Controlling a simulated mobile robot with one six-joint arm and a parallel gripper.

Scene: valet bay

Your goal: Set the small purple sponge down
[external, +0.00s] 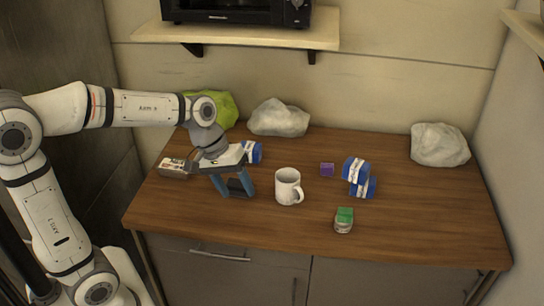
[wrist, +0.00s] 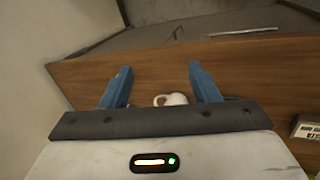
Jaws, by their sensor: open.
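The small purple sponge (external: 327,169) rests on the wooden counter in the external view, right of the white mug and left of the blue and white packs. My gripper (external: 234,190) is over the left part of the counter, left of the mug and well apart from the sponge. Its two blue fingers are spread and nothing is held between them. In the wrist view my gripper (wrist: 160,82) also shows open, with part of the white mug (wrist: 170,99) visible between the fingers. The sponge does not show in the wrist view.
The mug (external: 287,187) stands close right of my gripper. Blue and white packs (external: 355,169) and a green-topped item (external: 344,215) are further right. A labelled box (external: 175,167) lies left. Bags (external: 278,118) line the back. The front right counter is clear.

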